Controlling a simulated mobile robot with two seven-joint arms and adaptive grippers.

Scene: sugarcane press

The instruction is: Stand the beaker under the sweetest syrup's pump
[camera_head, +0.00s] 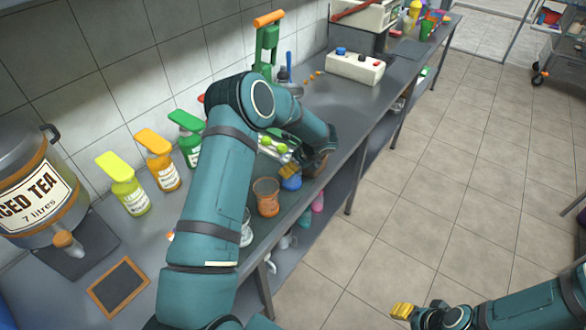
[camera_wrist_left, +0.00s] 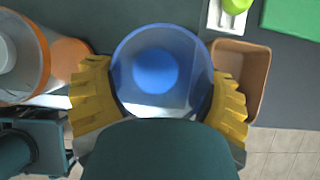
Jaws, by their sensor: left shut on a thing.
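A blue see-through cup (camera_wrist_left: 160,70), which may be the beaker, sits between the yellow fingers of my left gripper (camera_wrist_left: 160,100) in the left wrist view. The gripper is shut on it. In the head view the blue cup (camera_head: 291,183) shows near the counter's front edge, partly hidden by my left arm.
An orange glass (camera_head: 266,197) and a clear glass (camera_head: 246,232) stand left of the blue cup. An iced tea dispenser (camera_head: 35,190) and a small dark board (camera_head: 118,287) are at the left. Limes (camera_head: 272,145) lie behind the cup. A brown container (camera_wrist_left: 240,75) is beside it.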

